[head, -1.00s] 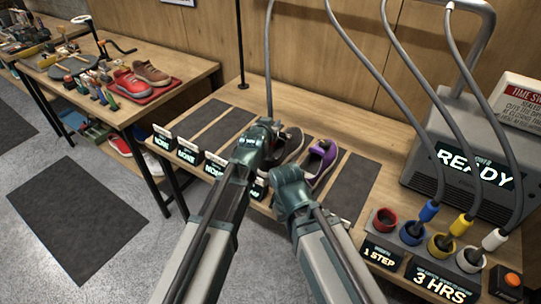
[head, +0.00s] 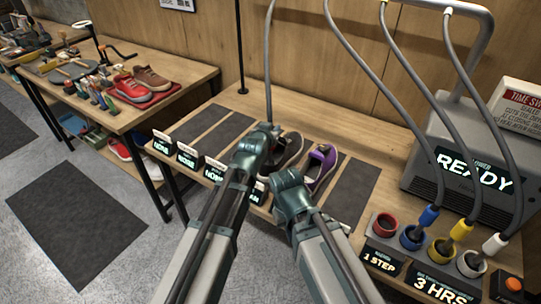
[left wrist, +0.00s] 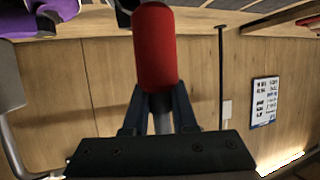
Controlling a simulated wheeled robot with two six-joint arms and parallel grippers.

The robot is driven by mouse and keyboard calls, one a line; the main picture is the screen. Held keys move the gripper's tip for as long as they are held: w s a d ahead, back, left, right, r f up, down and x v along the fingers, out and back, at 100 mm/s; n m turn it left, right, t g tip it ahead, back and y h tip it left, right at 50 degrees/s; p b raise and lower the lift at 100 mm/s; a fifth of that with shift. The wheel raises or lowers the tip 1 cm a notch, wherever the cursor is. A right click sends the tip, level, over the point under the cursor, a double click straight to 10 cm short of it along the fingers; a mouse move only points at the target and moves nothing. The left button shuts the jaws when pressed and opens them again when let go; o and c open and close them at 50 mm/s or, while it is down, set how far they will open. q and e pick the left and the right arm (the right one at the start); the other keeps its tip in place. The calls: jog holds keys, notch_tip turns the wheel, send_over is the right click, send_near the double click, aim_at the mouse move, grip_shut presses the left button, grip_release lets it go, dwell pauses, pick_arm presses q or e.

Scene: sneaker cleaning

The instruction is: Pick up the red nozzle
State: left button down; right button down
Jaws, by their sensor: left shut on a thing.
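My left gripper (head: 270,131) is over the bench beside a dark shoe, at the lower end of a grey hose (head: 267,70). In the left wrist view its two dark fingers (left wrist: 160,108) are shut on the stem of the red nozzle (left wrist: 155,45), whose thick red body points away from the palm. In the head view the red nozzle is hidden by the gripper and wrist. My right arm reaches in beside the purple shoe (head: 321,166). Its fingers are hidden behind its own wrist.
Blue (head: 429,216), yellow (head: 461,230) and white (head: 494,244) nozzles stand in cups at the right; the red-rimmed cup (head: 385,222) is empty. A grey machine (head: 424,152) reads READY. Dark mats and small signs line the bench. A side table (head: 190,80) holds shoes and tools.

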notch_tip(320, 180, up, 10)
jog(key=p, duration=1)
